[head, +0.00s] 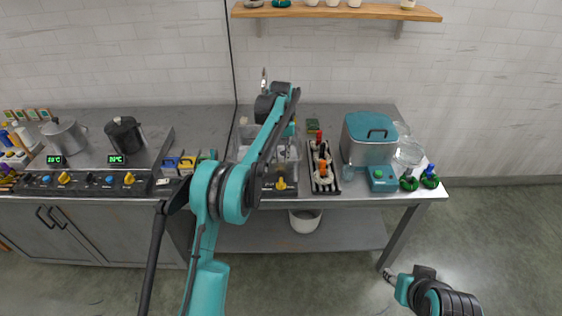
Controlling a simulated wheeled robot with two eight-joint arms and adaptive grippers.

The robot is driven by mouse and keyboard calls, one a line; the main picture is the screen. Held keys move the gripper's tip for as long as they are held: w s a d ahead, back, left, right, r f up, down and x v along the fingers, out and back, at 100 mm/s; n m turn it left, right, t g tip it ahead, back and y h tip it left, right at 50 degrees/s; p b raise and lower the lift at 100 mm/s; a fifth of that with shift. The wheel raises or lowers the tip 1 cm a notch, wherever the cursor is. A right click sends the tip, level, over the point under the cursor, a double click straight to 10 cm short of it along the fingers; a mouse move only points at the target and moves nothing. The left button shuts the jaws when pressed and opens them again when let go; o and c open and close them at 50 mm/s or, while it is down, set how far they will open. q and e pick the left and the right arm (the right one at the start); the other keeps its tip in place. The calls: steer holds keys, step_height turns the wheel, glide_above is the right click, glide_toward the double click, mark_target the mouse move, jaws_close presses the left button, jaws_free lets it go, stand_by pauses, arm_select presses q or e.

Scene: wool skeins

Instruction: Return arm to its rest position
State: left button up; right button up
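My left arm rises from the bottom of the head view and reaches over the worktop. Its dark wrist is above the back of the worktop, in front of the tiled wall. My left gripper (264,79) shows as a small, narrow grey tip at the wrist's end, pointing up in the picture. It is too small to tell whether it is open or shut. My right gripper (389,276) is at the lower right, off the worktop's front edge and low over the floor. Its fingers are too small to judge. I see nothing clearly held by either.
The steel worktop (345,200) carries a lidded teal-topped pot (369,139), a black tray (324,188), glass bowls (409,153) and green skeins (409,184). Two pots (64,137) (125,134) stand at left. A shelf (337,12) hangs above. The floor at right is clear.

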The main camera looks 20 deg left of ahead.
stand_by(0.4)
arm_select(q)
steer(key=s+d+r+m+t, duration=0.1)
steer(key=s+r+t, duration=0.1)
steer(key=s+r, duration=0.55)
steer(key=s+d+r+m+t, duration=0.15)
steer(key=s+r, duration=0.25)
steer(key=s, duration=0.6)
steer(key=s+f+t, duration=0.2)
steer(key=s+f, duration=0.1)
steer(key=s, duration=0.7)
steer(key=s+f+t, duration=0.1)
steer(key=s+f, duration=0.3)
steer(key=s, duration=0.6)
steer(key=shift+d+m+t, duration=0.35)
steer(key=shift+m, duration=0.1)
